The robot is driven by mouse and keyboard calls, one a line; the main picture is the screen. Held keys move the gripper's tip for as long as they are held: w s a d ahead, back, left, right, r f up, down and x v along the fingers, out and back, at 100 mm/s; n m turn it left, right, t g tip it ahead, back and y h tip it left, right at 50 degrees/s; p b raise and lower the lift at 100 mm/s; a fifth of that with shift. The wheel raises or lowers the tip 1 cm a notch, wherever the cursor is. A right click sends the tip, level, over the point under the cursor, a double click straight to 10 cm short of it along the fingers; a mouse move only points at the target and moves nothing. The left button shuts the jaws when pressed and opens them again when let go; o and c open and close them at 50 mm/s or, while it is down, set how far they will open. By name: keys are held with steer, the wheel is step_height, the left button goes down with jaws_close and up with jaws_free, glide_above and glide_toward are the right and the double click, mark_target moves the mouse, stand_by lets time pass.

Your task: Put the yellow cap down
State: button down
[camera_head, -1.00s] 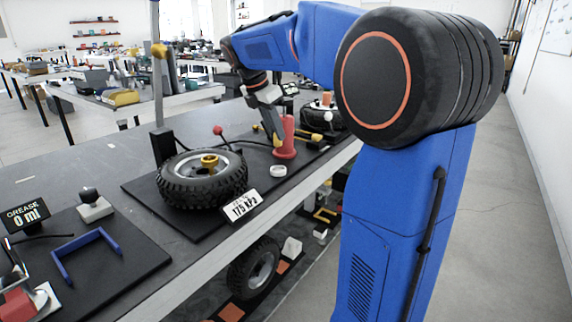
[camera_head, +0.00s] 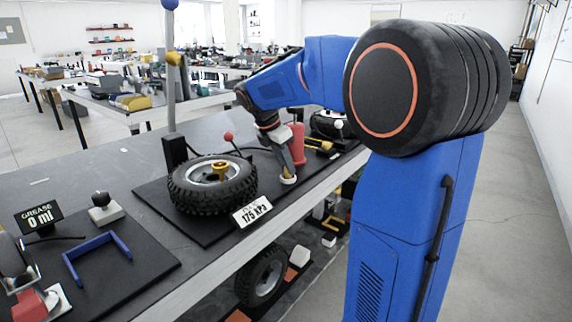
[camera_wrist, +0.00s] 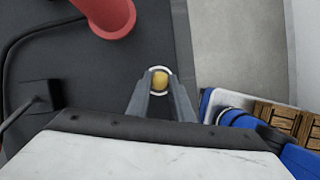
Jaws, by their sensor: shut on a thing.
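The yellow cap (camera_wrist: 160,79) is between the fingertips of my gripper (camera_wrist: 160,92) in the wrist view. A small white ring-shaped dish (camera_head: 288,180) lies on the black mat near the bench's front edge. In the wrist view the dish's rim (camera_wrist: 160,68) shows around the cap. My gripper (camera_head: 287,172) is shut on the cap and points down at the dish in the head view. The fingers hide most of the cap there. I cannot tell whether the cap touches the dish's floor.
A red post on a round base (camera_head: 297,145) stands just behind my gripper. A tyre with a gold hub (camera_head: 212,188) lies to the left, with a 175 kPa display (camera_head: 252,211) in front. A red-knobbed lever (camera_head: 229,136) stands behind the tyre. The bench edge is close by.

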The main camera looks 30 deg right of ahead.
steer(key=shift+f, duration=0.3)
steer(key=c, duration=1.6)
jaws_free()
steer(key=shift+o, duration=0.2)
steer(key=shift+r, duration=0.4)
steer(key=v, duration=1.2)
steer(key=s+a+f+m+t+y, duration=0.1)
steer(key=s+a+f+m, duration=0.2)
steer(key=s+f+m, duration=0.3)
steer(key=s+a+f+m+t+y, duration=0.2)
steer(key=s+a+f+m, duration=0.2)
steer(key=s, duration=1)
steer(key=s+a+f+m+t+y, duration=0.1)
steer(key=s+a+f+m, duration=0.2)
steer(key=s+f+m, duration=0.6)
steer(key=shift+s+a+f+y, duration=0.15)
steer(key=shift+s+f+y, duration=0.2)
steer(key=shift+f, duration=0.45)
